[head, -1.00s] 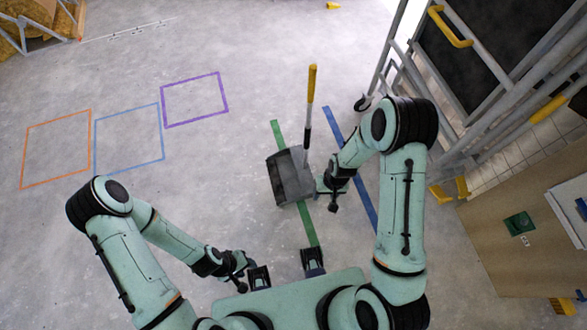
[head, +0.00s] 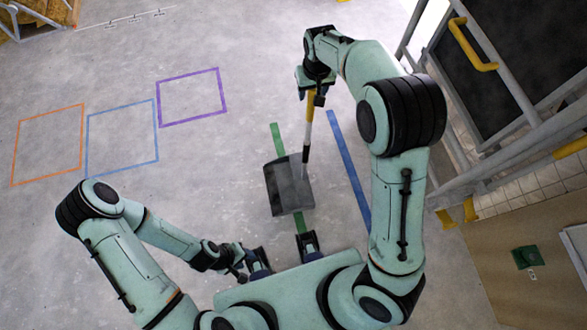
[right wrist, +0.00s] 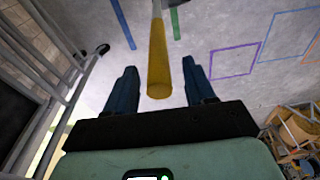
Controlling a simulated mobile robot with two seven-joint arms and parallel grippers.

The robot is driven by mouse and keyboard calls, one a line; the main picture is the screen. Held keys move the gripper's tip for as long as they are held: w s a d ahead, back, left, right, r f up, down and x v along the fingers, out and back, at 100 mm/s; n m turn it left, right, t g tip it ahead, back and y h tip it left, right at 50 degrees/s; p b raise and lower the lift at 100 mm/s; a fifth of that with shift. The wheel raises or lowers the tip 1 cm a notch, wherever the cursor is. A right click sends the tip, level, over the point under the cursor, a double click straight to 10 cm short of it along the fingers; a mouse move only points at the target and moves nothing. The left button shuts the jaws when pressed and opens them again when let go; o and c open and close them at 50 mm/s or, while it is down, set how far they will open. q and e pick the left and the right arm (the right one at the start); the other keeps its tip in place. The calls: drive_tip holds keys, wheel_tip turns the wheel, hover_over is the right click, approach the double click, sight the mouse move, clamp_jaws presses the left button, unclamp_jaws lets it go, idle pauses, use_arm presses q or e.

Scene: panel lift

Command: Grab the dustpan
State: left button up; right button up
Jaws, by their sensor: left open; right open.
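The dustpan (head: 288,185) has a dark grey pan on the floor over a green tape strip. Its long handle (head: 307,135) stands up, black and white with a yellow upper end. My right gripper (head: 312,92) is at the top of the handle. In the right wrist view the yellow handle end (right wrist: 159,75) lies between the two open fingers of my right gripper (right wrist: 160,85), with a gap on each side. My left gripper (head: 240,270) is low near my base, away from the dustpan, and open.
A blue tape strip (head: 348,165) runs right of the dustpan. A metal frame cart with a yellow handle (head: 472,45) stands at the right. Orange, blue and purple (head: 192,97) taped squares lie on clear floor at the left.

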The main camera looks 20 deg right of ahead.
sight(311, 99)
drive_tip(key=f, duration=0.5)
drive_tip(key=shift+w+d+f, duration=0.15)
drive_tip(key=shift+w+f, duration=0.2)
drive_tip(key=shift+w, duration=0.05)
drive_tip(key=shift+c, duration=0.3)
drive_tip(key=shift+r, duration=0.1)
clamp_jaws()
